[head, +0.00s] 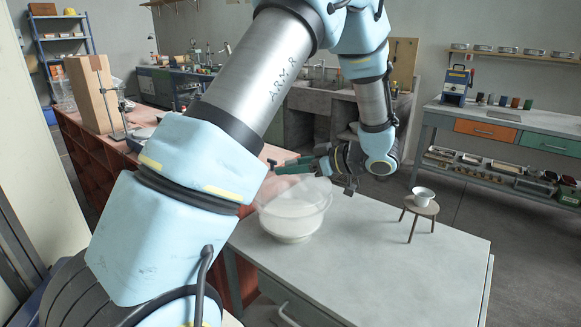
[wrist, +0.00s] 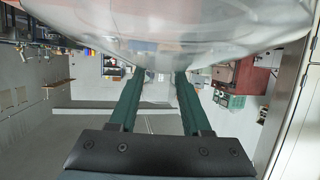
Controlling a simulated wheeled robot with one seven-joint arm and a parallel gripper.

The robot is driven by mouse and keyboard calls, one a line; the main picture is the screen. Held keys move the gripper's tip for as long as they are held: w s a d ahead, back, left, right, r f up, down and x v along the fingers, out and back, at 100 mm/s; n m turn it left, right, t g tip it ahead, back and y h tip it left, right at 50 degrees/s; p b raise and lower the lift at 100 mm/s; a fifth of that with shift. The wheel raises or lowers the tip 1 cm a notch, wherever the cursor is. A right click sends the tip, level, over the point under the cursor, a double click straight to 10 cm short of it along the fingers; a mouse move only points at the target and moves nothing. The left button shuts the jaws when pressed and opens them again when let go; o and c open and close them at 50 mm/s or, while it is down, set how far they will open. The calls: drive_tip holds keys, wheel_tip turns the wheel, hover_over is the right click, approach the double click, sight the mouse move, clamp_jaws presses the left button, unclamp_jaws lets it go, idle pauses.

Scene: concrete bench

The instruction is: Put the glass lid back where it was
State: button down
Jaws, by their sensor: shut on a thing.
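The clear glass lid (head: 312,193) is see-through and shows in front of and above a round white bowl (head: 291,229) on the grey bench. My gripper (head: 280,167) comes in from the right at the lid's upper side and is shut on it. In the wrist view, the lid (wrist: 200,35) fills the top, and the two green fingers of my gripper (wrist: 160,76) reach its near side. The exact grip point is hard to make out through the glass. I cannot tell whether the lid touches the bowl.
A small white cup (head: 423,195) stands on a little three-legged wooden stool (head: 431,210) at the bench's right. The grey bench top (head: 390,265) is clear at the front and middle. A reddish bench (head: 100,150) with a wooden block (head: 91,95) stands to the left.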

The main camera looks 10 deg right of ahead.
drive_tip(key=shift+f, duration=0.2)
drive_tip(key=shift+f, duration=0.2)
drive_tip(key=shift+f, duration=0.35)
drive_tip(key=shift+f, duration=0.1)
drive_tip(key=shift+c, duration=1.8)
unclamp_jaws()
